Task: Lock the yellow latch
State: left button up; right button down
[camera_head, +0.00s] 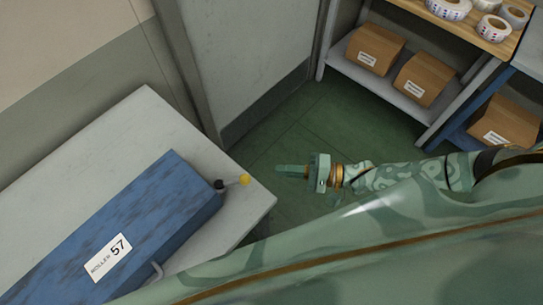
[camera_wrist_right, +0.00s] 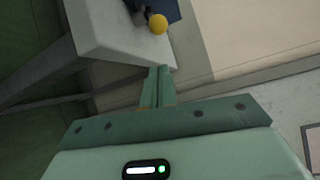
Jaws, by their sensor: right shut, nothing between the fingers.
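The yellow latch (camera_head: 244,179) is a yellow ball knob on a short lever at the right end of a blue box (camera_head: 150,215) marked "ROLLER 57". Its lever points right, out over the table's corner area. My right gripper (camera_head: 279,168) is to the right of the knob, apart from it, its fingers pointing left and closed together. In the right wrist view the yellow knob (camera_wrist_right: 158,24) is ahead of the shut, empty fingertips (camera_wrist_right: 159,70). The blue box shows only partly there. My left gripper is not in view.
The blue box lies on a light grey table (camera_head: 135,115). A grey post and wall panel stand behind it. A shelf (camera_head: 385,80) with cardboard boxes (camera_head: 375,47) and rolls of labels (camera_head: 449,8) is at the upper right. Green floor (camera_head: 330,115) is clear between.

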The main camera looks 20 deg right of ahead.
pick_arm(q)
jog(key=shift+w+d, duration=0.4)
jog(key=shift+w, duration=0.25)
pick_arm(e)
jog(key=shift+v, duration=0.85)
jog(key=shift+s, duration=0.15)
pick_arm(q)
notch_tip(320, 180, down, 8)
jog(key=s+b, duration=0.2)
jog(key=b, duration=0.6)
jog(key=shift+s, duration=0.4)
pick_arm(e)
jog(key=w+a+r+n+g+y, duration=0.1)
jog(key=w+n+g+y, duration=0.3)
jog(key=w+n+g, duration=0.4)
jog(key=shift+w+a+n, duration=0.25)
jog(key=shift+w+n, duration=0.25)
jog(key=shift+n, duration=0.5)
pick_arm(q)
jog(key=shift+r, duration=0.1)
pick_arm(e)
jog(key=shift+r, duration=0.1)
